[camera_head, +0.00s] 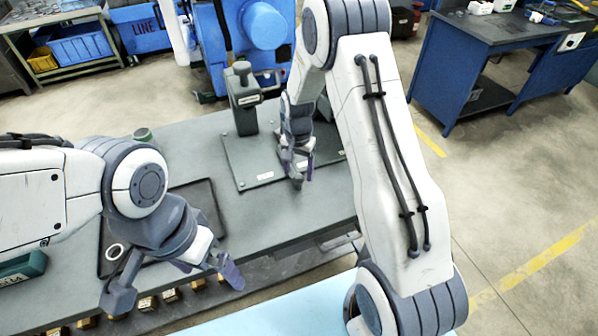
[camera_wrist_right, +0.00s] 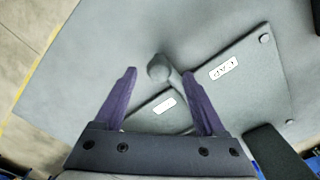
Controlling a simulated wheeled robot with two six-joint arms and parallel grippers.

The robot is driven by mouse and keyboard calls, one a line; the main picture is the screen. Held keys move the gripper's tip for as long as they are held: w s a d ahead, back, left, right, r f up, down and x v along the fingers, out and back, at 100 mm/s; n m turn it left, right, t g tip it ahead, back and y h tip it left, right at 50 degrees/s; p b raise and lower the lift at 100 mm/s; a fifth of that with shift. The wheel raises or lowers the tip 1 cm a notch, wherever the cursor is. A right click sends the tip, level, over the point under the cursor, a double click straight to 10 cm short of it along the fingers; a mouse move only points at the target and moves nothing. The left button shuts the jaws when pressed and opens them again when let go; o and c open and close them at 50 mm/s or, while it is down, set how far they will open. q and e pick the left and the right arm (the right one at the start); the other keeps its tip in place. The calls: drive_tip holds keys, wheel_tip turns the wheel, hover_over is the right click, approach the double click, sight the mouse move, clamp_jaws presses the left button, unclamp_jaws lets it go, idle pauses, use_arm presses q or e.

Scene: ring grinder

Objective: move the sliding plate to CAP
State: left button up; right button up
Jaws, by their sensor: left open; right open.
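The press fixture's grey base plate (camera_head: 250,172) lies on the workbench with an upright post (camera_head: 243,100) at its back. In the right wrist view, a CAP label (camera_wrist_right: 224,69) is on the grey plate and a second, unreadable label (camera_wrist_right: 164,106) is nearer the gripper. A grey handle with a round knob (camera_wrist_right: 158,67) shows between the purple fingers of my right gripper (camera_wrist_right: 159,76); I cannot tell whether they touch it. My right gripper (camera_head: 297,172) is open and hides part of the fixture. My left gripper (camera_head: 217,268) is open and empty near the bench's front edge.
A dark tray (camera_head: 203,190) with a pale ring (camera_head: 115,252) in it lies on the left of the bench (camera_head: 325,203). A blue machine (camera_head: 240,40) is behind the bench.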

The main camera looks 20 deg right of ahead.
drive_tip(key=shift+f, duration=1.15)
clamp_jaws()
idle(0.6)
